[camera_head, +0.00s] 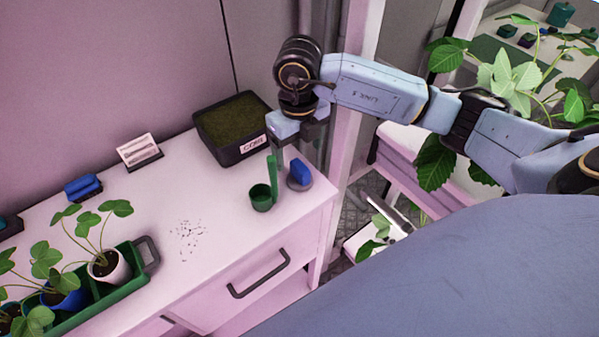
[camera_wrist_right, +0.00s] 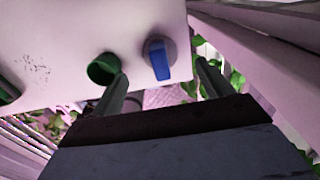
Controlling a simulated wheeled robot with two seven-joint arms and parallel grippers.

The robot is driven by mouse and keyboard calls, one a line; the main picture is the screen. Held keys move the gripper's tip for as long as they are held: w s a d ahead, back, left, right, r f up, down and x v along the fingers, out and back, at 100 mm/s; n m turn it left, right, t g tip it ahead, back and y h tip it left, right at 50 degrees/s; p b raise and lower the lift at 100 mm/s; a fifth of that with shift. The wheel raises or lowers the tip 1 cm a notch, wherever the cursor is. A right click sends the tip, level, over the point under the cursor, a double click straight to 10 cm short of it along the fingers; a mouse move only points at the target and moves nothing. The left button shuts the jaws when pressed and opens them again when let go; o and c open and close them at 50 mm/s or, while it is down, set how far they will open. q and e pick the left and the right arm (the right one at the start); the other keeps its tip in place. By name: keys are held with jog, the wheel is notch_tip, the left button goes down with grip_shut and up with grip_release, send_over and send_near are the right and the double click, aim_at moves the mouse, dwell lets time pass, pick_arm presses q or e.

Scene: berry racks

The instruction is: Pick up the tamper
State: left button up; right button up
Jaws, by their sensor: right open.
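The tamper, with a blue upright handle on a round grey base, stands near the right end of the white cabinet top (camera_head: 299,175). In the right wrist view the tamper (camera_wrist_right: 157,60) lies between the lines of my two fingers, a little beyond the tips. My right gripper (camera_head: 296,148) is above and slightly behind it, open and empty. In the wrist view the right gripper (camera_wrist_right: 163,80) has its fingers wide apart and not touching the tamper. My left gripper is not in view.
A green scoop (camera_head: 262,197) with an upright handle stands just left of the tamper. Behind is a black tray of dark soil-like material (camera_head: 203,137). A blue item (camera_head: 83,188), a white card (camera_head: 139,150) and a green planter carrier (camera_head: 130,286) are further left. The cabinet's right edge is close.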

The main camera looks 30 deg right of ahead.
aim_at(298, 164)
jog(key=shift+f, duration=0.65)
jog(key=shift+s+f, duration=0.1)
jog(key=shift+f, duration=0.4)
notch_tip(298, 164, down, 4)
jog(key=shift+r, duration=0.15)
jog(key=shift+f, duration=0.5)
jog(key=c, duration=1.1)
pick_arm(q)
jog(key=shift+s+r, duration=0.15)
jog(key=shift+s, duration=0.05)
pick_arm(e)
jog(key=shift+r, duration=5.1)
